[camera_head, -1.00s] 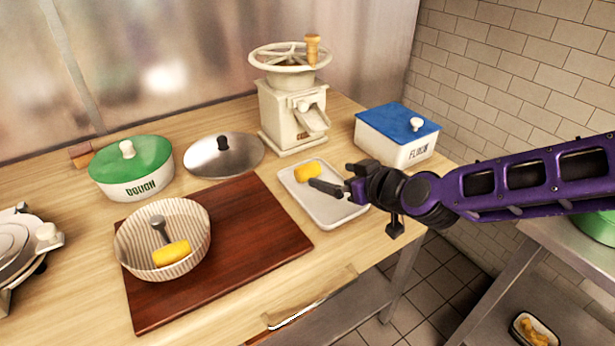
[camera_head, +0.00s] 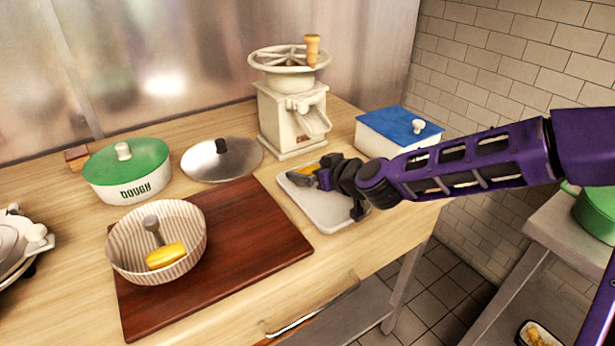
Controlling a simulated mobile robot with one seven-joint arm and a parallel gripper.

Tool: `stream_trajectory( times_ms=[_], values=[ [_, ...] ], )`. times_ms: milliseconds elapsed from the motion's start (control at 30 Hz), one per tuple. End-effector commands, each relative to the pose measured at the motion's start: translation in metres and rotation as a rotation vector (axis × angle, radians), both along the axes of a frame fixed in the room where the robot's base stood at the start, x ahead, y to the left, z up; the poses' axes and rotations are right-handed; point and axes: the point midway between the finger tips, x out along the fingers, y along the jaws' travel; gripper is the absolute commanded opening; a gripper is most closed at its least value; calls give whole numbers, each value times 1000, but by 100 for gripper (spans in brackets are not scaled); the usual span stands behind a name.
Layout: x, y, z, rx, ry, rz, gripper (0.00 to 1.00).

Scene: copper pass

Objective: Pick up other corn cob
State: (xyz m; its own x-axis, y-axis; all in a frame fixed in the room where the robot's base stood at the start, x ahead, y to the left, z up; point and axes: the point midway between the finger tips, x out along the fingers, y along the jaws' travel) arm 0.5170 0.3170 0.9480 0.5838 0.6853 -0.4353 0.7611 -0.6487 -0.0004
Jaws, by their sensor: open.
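A yellow corn cob (camera_head: 304,171) lies at the back left of a white tray (camera_head: 330,222) on the wooden counter. My gripper (camera_head: 318,176) is low over the tray, its open fingers at the cob, partly covering it. I cannot tell whether the fingers touch it. Another corn cob (camera_head: 166,255) lies in a ribbed cream bowl (camera_head: 120,240) beside a grey-handled tool (camera_head: 152,228). The bowl stands on a dark red-brown board (camera_head: 250,235).
A cream hand mill (camera_head: 290,105) stands behind the tray. A blue-lidded flour box (camera_head: 398,126) is right of it, behind my arm. A metal lid (camera_head: 221,158) and a green-lidded dough pot (camera_head: 127,172) stand at the back left. The board's right part is bare.

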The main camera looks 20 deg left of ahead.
Motion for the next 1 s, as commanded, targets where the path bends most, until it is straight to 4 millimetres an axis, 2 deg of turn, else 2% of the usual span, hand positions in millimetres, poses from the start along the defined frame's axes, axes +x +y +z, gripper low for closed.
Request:
stream_trajectory(
  times_ms=[267, 700, 1000],
  values=[
    [2, 1, -1, 0, 0, -1, 98],
    [1, 1, -1, 0, 0, -1, 19],
    [2, 1, 1, -1, -1, 0, 19]
  ],
)
